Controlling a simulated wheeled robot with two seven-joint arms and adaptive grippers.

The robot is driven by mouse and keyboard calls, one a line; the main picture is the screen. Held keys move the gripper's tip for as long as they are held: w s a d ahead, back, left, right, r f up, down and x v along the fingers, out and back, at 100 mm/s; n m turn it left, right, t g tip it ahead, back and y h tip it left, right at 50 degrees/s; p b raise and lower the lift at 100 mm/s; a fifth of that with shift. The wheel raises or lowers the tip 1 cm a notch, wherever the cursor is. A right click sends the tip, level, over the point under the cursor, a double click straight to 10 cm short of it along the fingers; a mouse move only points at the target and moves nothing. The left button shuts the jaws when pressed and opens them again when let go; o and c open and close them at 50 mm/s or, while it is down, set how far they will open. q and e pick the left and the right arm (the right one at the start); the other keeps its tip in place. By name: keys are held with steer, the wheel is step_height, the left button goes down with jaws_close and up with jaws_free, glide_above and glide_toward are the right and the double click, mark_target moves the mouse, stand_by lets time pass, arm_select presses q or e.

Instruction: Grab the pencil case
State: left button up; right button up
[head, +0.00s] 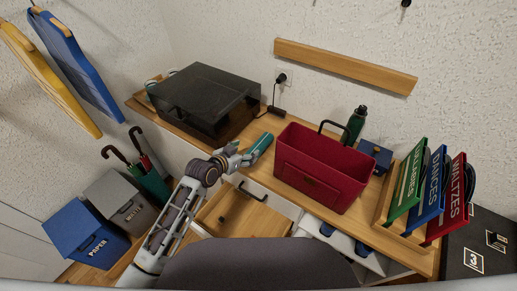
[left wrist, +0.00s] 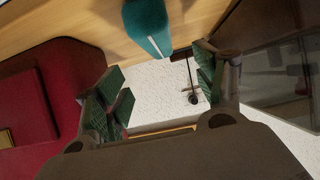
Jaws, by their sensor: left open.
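The pencil case looks to be the long teal pouch (head: 261,146) on the wooden desk top, between the dark covered box and the red bin. It also shows in the left wrist view (left wrist: 147,27), at the top, with a pale line along it. My left gripper (head: 242,158) is at the near end of the case. In the left wrist view its two fingers (left wrist: 158,88) are spread, with the case's end ahead of them and nothing visible between the pads. I cannot tell whether they touch it. My right gripper is not in view.
The red bin (head: 318,170) stands close on the right. The dark covered box (head: 205,99) is on the left. An open wooden drawer (head: 232,215) is below the arm. A green bottle (head: 354,124) and upright labelled folders (head: 428,190) stand farther right.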

mark_target(258, 145)
arm_select(q)
steer(key=shift+x, duration=1.9)
steer(key=shift+w+d+f, duration=0.35)
steer(key=shift+w, duration=0.15)
steer(key=shift+w+d+f, duration=0.25)
steer(key=shift+w+d, duration=0.05)
steer(key=shift+w, duration=0.1)
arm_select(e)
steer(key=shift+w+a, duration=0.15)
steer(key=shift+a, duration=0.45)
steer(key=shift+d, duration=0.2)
